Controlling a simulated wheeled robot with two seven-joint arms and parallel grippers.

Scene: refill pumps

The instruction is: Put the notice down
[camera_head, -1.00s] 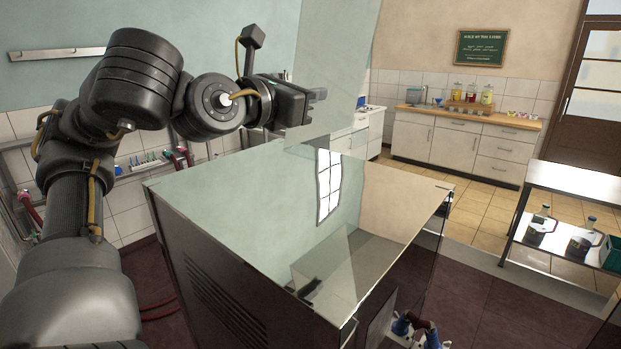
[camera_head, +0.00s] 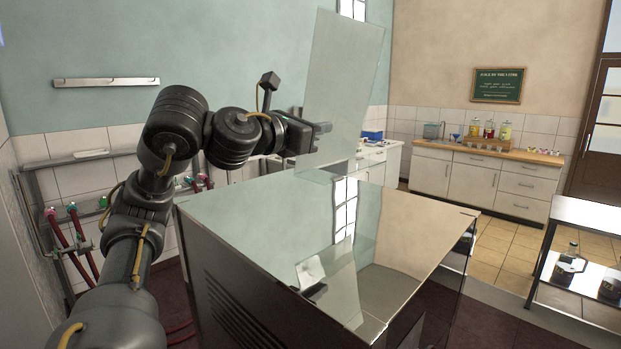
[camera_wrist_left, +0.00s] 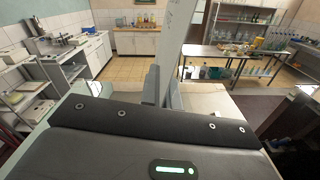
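The notice (camera_head: 343,70) seems to be a tall, pale, see-through sheet, upright and slightly tilted; no writing on it is readable. In the left wrist view, the sheet (camera_wrist_left: 180,40) rises from between the two fingers (camera_wrist_left: 165,92). The sheet's lower edge is close to the box's far edge; I cannot tell whether it touches. My right gripper is not in view.
The box's mirror-like top is bare apart from reflections. A counter (camera_head: 485,180) with jars stands at the back right under a green board (camera_head: 498,85). A steel table (camera_head: 590,218) is at the right. Pipes with red hoses (camera_head: 75,235) line the left wall.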

